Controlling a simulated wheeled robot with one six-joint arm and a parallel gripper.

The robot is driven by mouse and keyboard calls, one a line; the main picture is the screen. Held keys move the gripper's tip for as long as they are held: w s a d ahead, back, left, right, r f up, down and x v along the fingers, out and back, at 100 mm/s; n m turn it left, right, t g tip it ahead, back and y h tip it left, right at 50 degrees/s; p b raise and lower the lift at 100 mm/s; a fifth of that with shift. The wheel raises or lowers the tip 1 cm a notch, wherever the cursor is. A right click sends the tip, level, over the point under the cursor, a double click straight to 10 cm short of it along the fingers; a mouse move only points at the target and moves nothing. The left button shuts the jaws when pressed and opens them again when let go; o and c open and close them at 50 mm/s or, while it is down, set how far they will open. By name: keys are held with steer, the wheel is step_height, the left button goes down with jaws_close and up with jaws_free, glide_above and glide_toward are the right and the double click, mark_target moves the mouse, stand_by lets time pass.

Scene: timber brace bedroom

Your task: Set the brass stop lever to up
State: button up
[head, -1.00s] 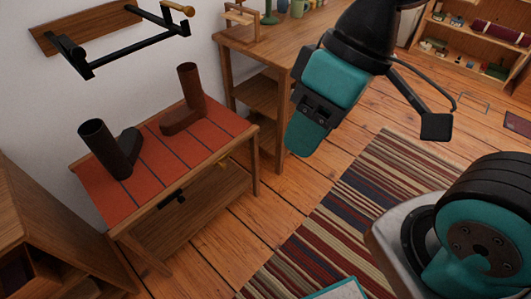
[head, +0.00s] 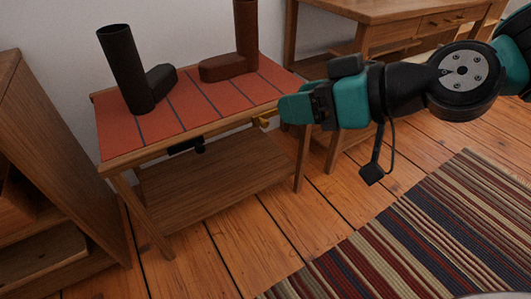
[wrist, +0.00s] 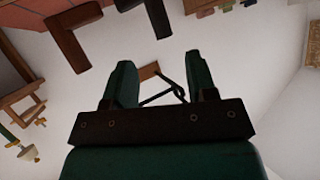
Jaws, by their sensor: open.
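The brass stop lever (head: 263,121) is a small yellow piece at the front edge of the orange-topped table, near its right end. It is too small to tell its exact setting. My gripper (head: 283,109) is right beside it in the head view, at its right; I cannot tell whether they touch. In the wrist view my gripper (wrist: 167,70) shows two dark green fingers spread apart with nothing between them. The lever does not show in the wrist view.
A wooden cabinet (head: 60,150) stands left, a desk (head: 385,12) behind right. The striped rug (head: 430,240) lies in front.

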steer(key=w+f+m+t+b, duration=0.1)
steer(key=w+f+t+b, duration=0.2)
steer(key=f+b, duration=0.45)
steer(key=w+f+t+b, duration=0.2)
steer(key=w+f+b, duration=0.1)
steer(key=f+b, duration=0.4)
steer(key=m+t+h+b, duration=0.2)
steer(key=m+t+b, duration=0.15)
steer(key=b, duration=0.25)
glide_toward(266, 124)
steer(key=shift+n+t, duration=0.45)
steer(key=p+x, duration=0.3)
steer(key=p, duration=0.1)
steer(key=p+x, duration=0.3)
steer(key=p, duration=0.2)
steer(key=p+x, duration=0.3)
steer(key=p, duration=0.1)
steer(key=shift+s+a+f+p, duration=0.1)
steer(key=shift+a+f+p, duration=0.05)
steer(key=shift+f+p, duration=0.25)
steer(key=shift+x, duration=0.85)
jaws_close()
